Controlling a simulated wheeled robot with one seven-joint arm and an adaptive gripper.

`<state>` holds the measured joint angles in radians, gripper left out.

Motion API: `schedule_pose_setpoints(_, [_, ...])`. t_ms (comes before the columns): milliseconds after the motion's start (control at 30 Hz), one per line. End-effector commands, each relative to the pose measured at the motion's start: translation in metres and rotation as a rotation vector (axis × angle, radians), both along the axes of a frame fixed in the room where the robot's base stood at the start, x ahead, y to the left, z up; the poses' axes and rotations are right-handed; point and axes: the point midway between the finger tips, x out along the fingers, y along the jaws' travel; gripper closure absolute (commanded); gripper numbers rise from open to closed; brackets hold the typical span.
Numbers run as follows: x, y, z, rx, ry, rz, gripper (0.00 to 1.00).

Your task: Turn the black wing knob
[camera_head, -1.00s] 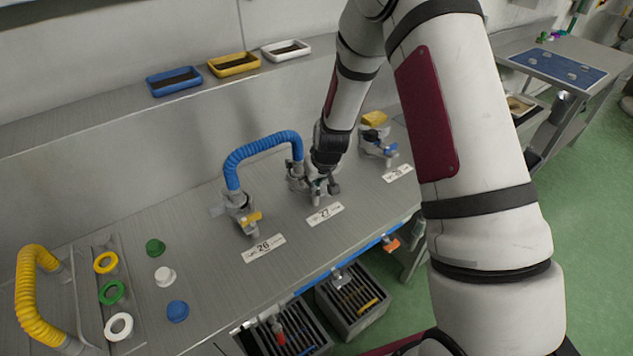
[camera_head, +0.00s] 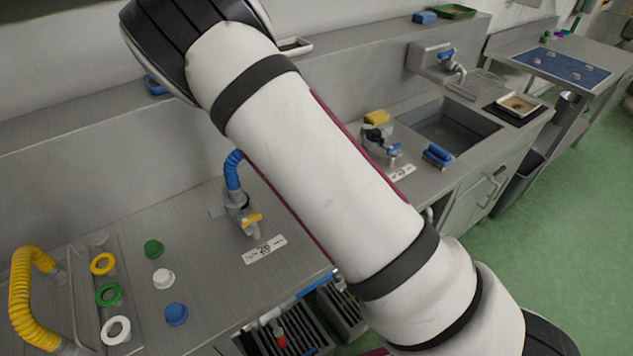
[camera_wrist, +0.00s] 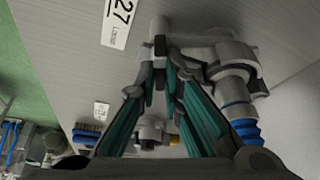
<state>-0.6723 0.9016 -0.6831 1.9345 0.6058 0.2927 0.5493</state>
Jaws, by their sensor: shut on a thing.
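In the wrist view, the black wing knob (camera_wrist: 160,46) is a small dark piece between my fingertips, mostly hidden by them. It sits on a grey metal valve body (camera_wrist: 222,66) by the label "27" (camera_wrist: 118,20). My gripper (camera_wrist: 160,58) is shut on the knob, its teal-sided fingers converging there. How far the knob is turned cannot be told. In the head view, my arm covers this valve, its label and my gripper.
Beside it stands the valve with a yellow handle (camera_head: 252,219) and label 26 (camera_head: 264,250), joined to a blue hose (camera_head: 232,170). Another valve (camera_head: 381,145) and a sink (camera_head: 445,128) lie right. Coloured caps and a yellow hose (camera_head: 22,300) are at the left.

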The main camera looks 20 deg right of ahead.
Motion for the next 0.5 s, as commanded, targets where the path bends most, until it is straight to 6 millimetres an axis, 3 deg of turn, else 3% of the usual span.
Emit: schedule_pose_setpoints(500, [0.0031,0.0021,-0.0011,0.001,0.0,-0.34,1.0])
